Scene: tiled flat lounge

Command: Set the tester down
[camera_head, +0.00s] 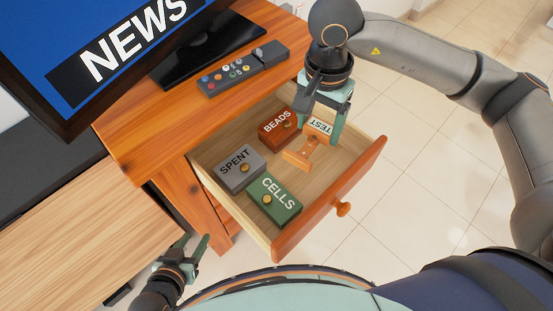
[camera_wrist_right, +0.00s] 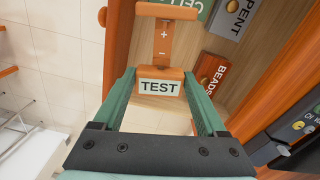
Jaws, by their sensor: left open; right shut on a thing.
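The tester (camera_head: 299,154) is an orange holder with a white TEST label. In the right wrist view the tester (camera_wrist_right: 161,50) shows plus and minus marks and its label end sits between the fingers. My right gripper (camera_head: 320,133) is shut on the tester, over the right part of the open drawer (camera_head: 327,205). I cannot tell whether the tester touches the drawer floor. No cell shows in it. My left gripper (camera_head: 195,243) is open and empty, low and left of the drawer, apart from it.
The drawer holds a red BEADS box (camera_head: 280,125), a grey SPENT box (camera_head: 240,167) and a green CELLS box (camera_head: 274,199), left of the tester. A remote (camera_head: 243,70) lies on the cabinet top (camera_head: 150,125) before the television (camera_head: 110,50). Bare drawer floor shows around the tester.

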